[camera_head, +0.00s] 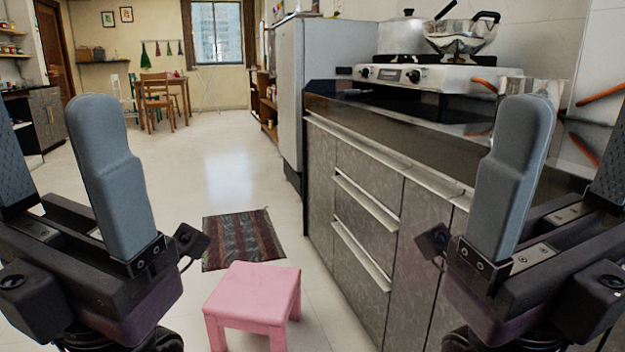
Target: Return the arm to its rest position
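My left gripper (45,135) is at the left edge of the head view, raised with its fingers pointing up. One grey finger shows fully and the other is cut by the frame edge; a wide gap lies between them and nothing is held. My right gripper (580,135) is at the right edge in a similar pose, in front of the kitchen counter (400,145). Its fingers also stand apart, with no object held between them. Whether it touches the counter cannot be told. No clay waterpot shows in this view.
A pink stool (255,290) stands on the floor between my grippers, with a striped mat (242,240) behind it. A stove (440,77) with a pan (460,42) is on the counter. A fridge (315,80) stands beyond. Open floor lies left of the mat.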

